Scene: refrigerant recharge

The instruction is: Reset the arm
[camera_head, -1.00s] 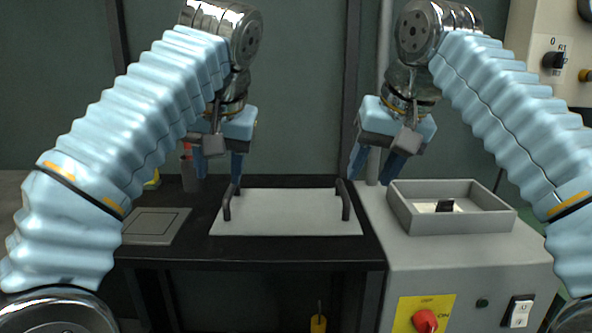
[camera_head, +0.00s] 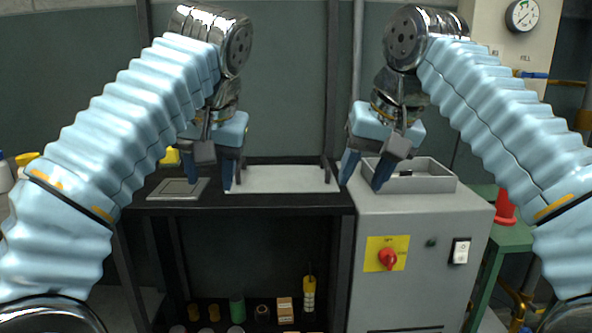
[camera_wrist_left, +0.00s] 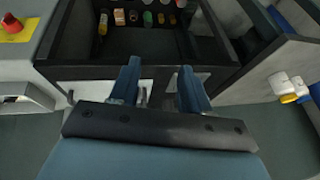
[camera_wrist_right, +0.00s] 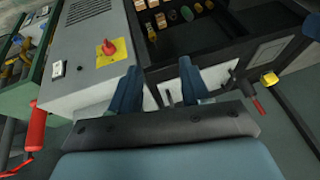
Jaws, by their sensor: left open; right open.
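My left gripper (camera_head: 220,182) is open and empty in the head view, hanging in front of the black workbench's left part. Its two blue fingers stand apart in the left wrist view (camera_wrist_left: 158,80). My right gripper (camera_head: 364,184) is open and empty in front of the grey tray on the machine's top. Its fingers stand apart in the right wrist view (camera_wrist_right: 158,88). Both arms are raised and bent, in roughly mirrored poses, with nothing held.
The black bench (camera_head: 250,205) carries a light plate (camera_head: 285,180) with dark handles. The grey machine (camera_head: 420,220) has a red knob (camera_head: 388,259) and an open tray (camera_head: 440,184). Several containers stand on the low shelf.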

